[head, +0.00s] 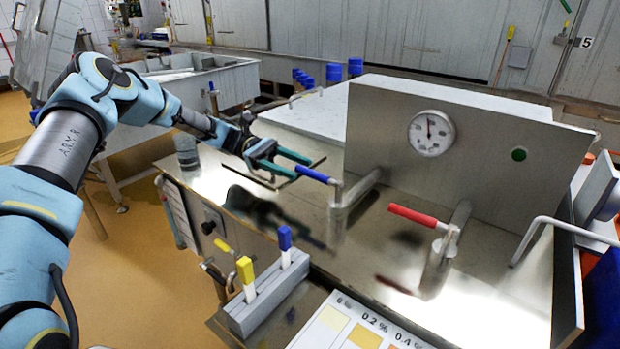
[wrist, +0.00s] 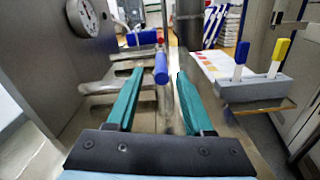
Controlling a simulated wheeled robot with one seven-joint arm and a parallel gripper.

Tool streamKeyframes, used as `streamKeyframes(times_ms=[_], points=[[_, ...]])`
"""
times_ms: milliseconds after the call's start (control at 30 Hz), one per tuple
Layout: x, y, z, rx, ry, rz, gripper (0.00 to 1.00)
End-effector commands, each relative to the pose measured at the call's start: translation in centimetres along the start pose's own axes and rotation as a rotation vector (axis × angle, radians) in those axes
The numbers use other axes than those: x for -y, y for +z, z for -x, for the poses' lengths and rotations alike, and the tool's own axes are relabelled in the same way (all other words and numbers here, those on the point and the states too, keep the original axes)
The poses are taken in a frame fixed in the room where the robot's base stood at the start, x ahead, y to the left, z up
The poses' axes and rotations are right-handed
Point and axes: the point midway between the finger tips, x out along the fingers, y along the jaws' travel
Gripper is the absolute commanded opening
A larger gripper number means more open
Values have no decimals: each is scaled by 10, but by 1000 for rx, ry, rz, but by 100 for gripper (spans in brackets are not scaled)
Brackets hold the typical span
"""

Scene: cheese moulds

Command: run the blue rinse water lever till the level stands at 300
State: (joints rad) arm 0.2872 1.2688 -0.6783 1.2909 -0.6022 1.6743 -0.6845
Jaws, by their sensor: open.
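The blue lever (head: 313,174) sits on a metal tap at the steel counter's middle, pointing left. My gripper (head: 305,167) is open with teal fingers, its tips close to the lever's left end in the head view. A clear glass vessel (head: 187,153) stands at the counter's left corner. Its markings are too small to read, and I see no level standing at 300.
A red lever (head: 412,214) on a second tap stands to the right. A round dial (head: 432,133) and green button (head: 519,154) are on the steel panel behind. A grey holder (head: 267,293) with yellow and blue handles and a colour chart (head: 352,330) lie in front.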

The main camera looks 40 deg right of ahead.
Motion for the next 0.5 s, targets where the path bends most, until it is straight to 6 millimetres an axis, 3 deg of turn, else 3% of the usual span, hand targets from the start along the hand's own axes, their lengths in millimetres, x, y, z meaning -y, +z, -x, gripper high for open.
streamKeyframes(times_ms=[200, 500], points=[[0, -2, 29, 0, 1, 0, 52], [1, 0, 35, 1, -1, 2, 52]])
